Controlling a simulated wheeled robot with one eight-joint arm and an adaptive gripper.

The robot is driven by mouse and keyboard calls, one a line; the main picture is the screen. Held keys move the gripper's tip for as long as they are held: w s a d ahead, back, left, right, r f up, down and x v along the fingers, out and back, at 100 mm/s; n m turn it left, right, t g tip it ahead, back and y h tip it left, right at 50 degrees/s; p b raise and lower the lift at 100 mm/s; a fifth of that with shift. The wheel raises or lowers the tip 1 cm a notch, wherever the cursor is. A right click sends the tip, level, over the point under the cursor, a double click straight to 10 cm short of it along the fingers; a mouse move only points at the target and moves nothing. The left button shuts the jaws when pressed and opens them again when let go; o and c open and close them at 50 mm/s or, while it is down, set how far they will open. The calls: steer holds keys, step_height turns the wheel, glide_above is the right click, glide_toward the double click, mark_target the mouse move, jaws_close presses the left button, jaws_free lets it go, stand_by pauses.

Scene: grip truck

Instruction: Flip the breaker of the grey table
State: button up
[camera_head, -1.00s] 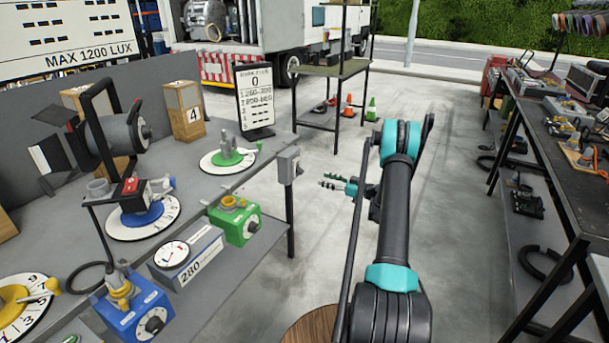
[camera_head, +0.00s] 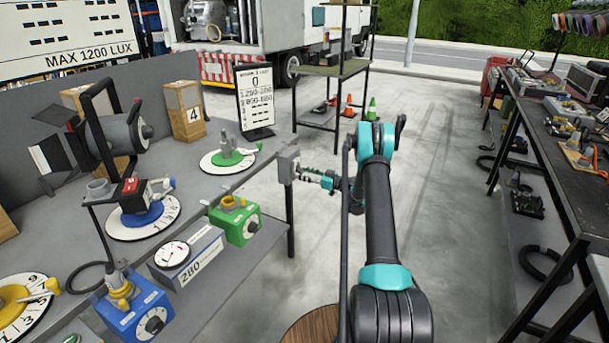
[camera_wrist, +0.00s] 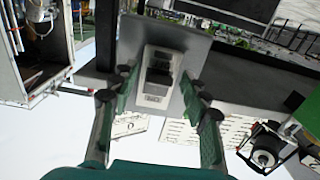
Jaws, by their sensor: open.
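The breaker is a small grey box (camera_head: 288,164) on the right front corner post of the grey table (camera_head: 225,178). In the wrist view the breaker plate (camera_wrist: 187,51) fills the upper middle, with a pale switch frame and a dark rocker (camera_wrist: 160,71) in it. My gripper (camera_head: 306,173) is at the right of the box, pointing at it. In the wrist view its two green fingers (camera_wrist: 158,90) stand apart on either side of the switch, with nothing held between them. Whether the fingertips touch the plate, I cannot tell.
The grey table holds dials, a lamp (camera_head: 118,133), a numbered wooden box (camera_head: 184,110) and a display sign (camera_head: 255,98). A green box (camera_head: 236,222) is on its lower shelf. A dark table (camera_head: 570,135) stands at right. The floor between is clear.

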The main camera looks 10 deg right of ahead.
mark_target(300, 169)
jaws_close()
steer(key=g+h, duration=0.1)
steer(key=r+g+h, duration=0.1)
steer(key=shift+s+d+r+h, duration=0.1)
steer(key=shift+s+r+h, duration=0.05)
steer(key=shift+r+h, duration=0.15)
steer(key=shift+r+g+h, duration=0.5)
steer(key=shift+g+h, duration=0.2)
steer(key=shift+h, duration=0.4)
steer(key=g+h, duration=0.1)
steer(key=r+g+h, duration=0.1)
steer(key=g+h, duration=0.1)
steer(key=h, duration=0.1)
steer(key=shift+w+a+r, duration=0.25)
steer(key=shift+r, duration=0.15)
jaws_free()
